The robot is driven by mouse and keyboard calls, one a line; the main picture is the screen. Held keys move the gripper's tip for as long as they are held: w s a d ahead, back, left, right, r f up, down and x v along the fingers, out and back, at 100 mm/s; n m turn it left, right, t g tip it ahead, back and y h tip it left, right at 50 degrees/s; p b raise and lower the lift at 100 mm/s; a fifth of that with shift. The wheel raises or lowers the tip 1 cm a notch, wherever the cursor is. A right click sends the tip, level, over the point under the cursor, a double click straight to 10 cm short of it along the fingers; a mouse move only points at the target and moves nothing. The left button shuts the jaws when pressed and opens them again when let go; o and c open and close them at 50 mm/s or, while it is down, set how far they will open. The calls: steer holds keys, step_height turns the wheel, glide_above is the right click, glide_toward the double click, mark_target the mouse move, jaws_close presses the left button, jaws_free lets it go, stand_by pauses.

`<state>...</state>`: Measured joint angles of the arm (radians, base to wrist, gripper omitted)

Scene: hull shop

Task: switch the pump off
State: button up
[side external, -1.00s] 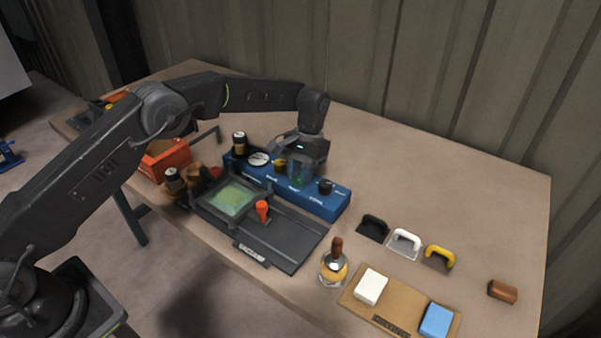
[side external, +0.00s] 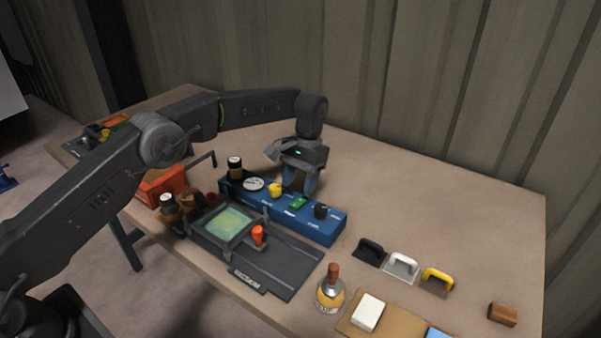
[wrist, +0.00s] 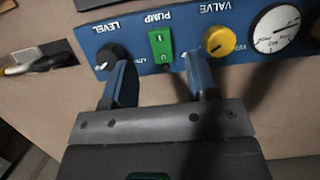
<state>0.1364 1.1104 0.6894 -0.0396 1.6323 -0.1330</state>
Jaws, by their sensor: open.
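The pump switch (side external: 297,202) is a small green rocker on the blue control panel (side external: 335,230). In the wrist view the switch (wrist: 161,46) sits under the PUMP label with a light mark on its face; I cannot tell clearly which side is pressed. My gripper (side external: 301,183) is open and empty, just behind the panel, fingers pointing down. In the wrist view my gripper (wrist: 160,80) has its two blue fingers apart, one toward each side of the switch, with the switch visible beyond the gap.
The black LEVEL knob (wrist: 110,55) and yellow VALVE knob (wrist: 218,41) flank the switch. A white gauge (wrist: 275,29) is beyond the valve. A dark tray with an orange-red lever (side external: 258,236) lies in front of the panel. The table behind is clear.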

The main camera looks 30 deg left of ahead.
steer(key=shift+v, duration=1.5)
steer(key=shift+r, duration=0.15)
step_height(320, 180, up, 11)
steer(key=t, duration=0.2)
glide_above(301, 199)
steer(key=s+a, duration=0.3)
steer(key=s, duration=0.1)
steer(key=s+a+r+t, duration=0.2)
steer(key=s+r+t, duration=0.1)
steer(key=s+r, duration=0.6)
steer(key=s+a+f+t, duration=0.1)
steer(key=s+f+t, duration=0.1)
steer(key=s, duration=0.9)
steer(key=s+a+f+t, duration=0.2)
steer(key=s+f, duration=0.3)
steer(key=s, duration=0.7)
steer(key=shift+a, duration=0.15)
